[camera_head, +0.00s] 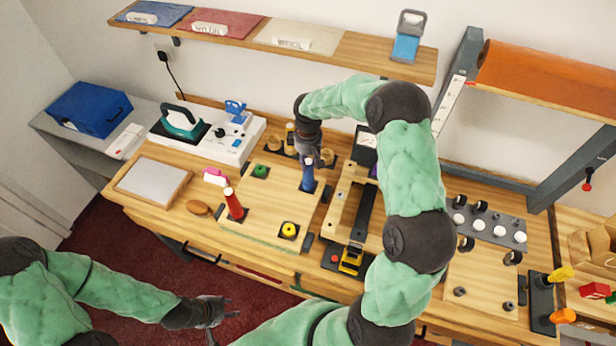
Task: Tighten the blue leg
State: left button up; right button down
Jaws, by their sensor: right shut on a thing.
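The blue leg (308,176) stands upright on the light wooden board (268,210), toward its back right corner. My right gripper (310,161) reaches down over it from above and is shut on its top; the fingertips are partly hidden by the gripper body. A red leg (234,204) stands at the board's left side, a little tilted in the picture. A green piece (260,171) and a yellow round piece (289,230) sit at other corners. My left gripper (222,318) is low in front of the counter, away from the board; its fingers are small and unclear.
A white station with a teal iron (181,121) stands back left. Screwdrivers (559,275) stand far right.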

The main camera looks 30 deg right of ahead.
jog(key=m+b, duration=0.2)
jog(key=m, duration=0.2)
jog(key=shift+f+m, duration=0.1)
jog(key=shift+m, duration=0.9)
jog(key=c, duration=1.1)
grip_release()
jog(key=shift+c, duration=0.2)
